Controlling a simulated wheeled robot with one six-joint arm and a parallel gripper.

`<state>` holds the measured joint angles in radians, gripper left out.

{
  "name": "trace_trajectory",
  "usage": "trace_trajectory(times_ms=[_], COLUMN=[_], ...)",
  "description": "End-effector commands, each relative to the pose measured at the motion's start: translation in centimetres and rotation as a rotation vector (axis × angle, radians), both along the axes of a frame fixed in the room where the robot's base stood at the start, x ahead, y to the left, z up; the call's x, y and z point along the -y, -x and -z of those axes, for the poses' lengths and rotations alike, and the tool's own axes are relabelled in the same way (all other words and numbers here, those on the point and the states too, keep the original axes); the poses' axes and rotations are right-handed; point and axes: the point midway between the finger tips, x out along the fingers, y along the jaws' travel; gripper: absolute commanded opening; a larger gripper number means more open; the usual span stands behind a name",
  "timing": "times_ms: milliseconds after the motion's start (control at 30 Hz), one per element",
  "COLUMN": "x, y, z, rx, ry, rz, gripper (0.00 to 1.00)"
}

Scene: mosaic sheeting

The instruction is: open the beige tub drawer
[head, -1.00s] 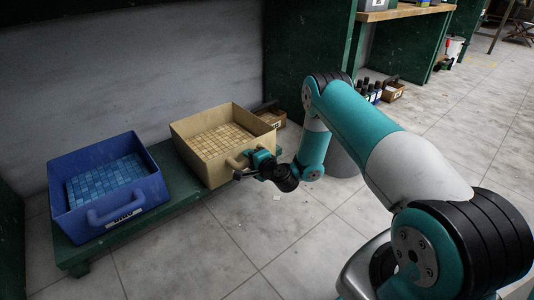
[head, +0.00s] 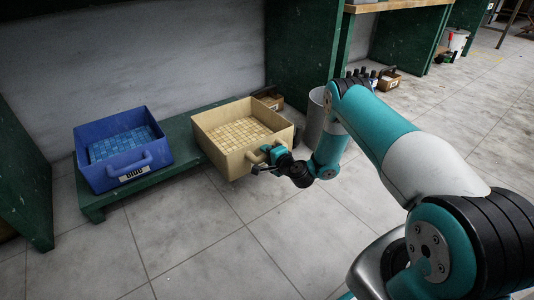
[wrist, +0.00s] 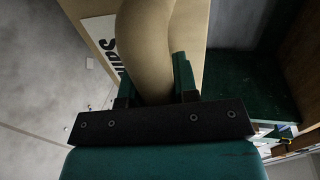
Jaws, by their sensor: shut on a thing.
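The beige tub drawer (head: 212,150) holds small beige tiles and stands at the right end of a low green platform (head: 186,137). Its front sticks out past the platform's front edge. My gripper (head: 263,160) is shut on the tub's front handle (head: 254,157). In the wrist view the thick beige handle (wrist: 146,45) lies between the fingers of my gripper (wrist: 156,82), in front of the tub's labelled front face (wrist: 99,18). The handle hides part of the label, and the wrist hides part of the front in the head view.
A blue tub (head: 99,178) with blue tiles sits on the platform's left part. A grey bin (head: 315,115) stands close to the right of my wrist. A green panel (head: 300,55) rises behind. The tiled floor (head: 200,245) in front is clear.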

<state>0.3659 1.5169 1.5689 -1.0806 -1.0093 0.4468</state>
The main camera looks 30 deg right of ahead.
Motion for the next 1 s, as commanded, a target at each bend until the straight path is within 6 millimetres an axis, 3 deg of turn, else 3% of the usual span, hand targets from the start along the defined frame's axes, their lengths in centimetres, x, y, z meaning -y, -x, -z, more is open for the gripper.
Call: trace_trajectory(times_ms=[200, 233, 333, 733, 1000], x=[-0.2, -0.2, 0.1, 0.6, 1.1], y=[0.2, 0.2, 0.2, 1.0, 5.8], z=[0.1, 0.1, 0.1, -0.2, -1.6], rx=[-0.005, -0.006, -0.005, -0.007, -0.011], ry=[-0.008, -0.008, -0.007, -0.005, -0.011], rz=[-0.011, -0.011, -0.007, 0.001, 0.005], gripper=[0.00, 0.32, 0.53, 0.53, 0.53])
